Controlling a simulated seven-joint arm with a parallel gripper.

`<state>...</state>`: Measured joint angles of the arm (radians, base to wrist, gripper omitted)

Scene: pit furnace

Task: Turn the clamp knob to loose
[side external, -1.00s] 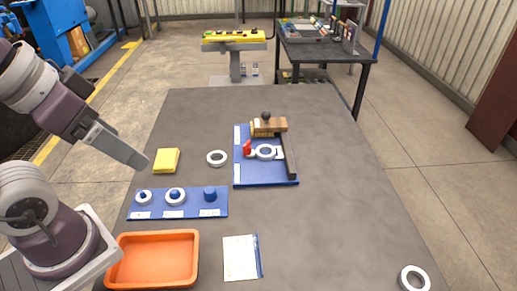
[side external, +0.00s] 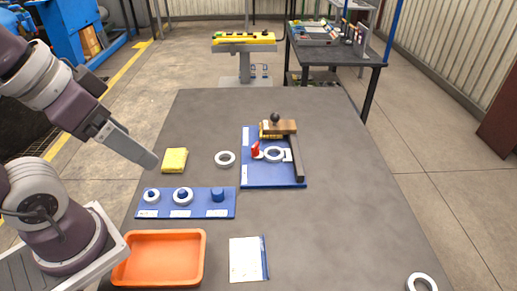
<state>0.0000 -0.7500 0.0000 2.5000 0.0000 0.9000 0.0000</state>
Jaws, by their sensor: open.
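The blue fixture board (side external: 262,180) lies on the grey table, right of the middle of the table's far half. A small red part (side external: 256,150), which looks like the clamp knob or its lever, stands on the board just left of a white ring (side external: 274,154). Its turn setting is too small to read. A wooden block (side external: 284,128) with a black ball knob (side external: 275,118) sits at the board's far end. My gripper (side external: 150,161) hangs at the left, near the yellow block and well away from the board. It is open and holds nothing that I can see.
A yellow block (side external: 174,160) and a loose white ring (side external: 225,159) lie between my gripper and the board. Nearer are a blue peg board (side external: 205,203) with rings, an orange tray (side external: 158,258) and a paper sheet (side external: 245,259). The table's right half is mostly clear.

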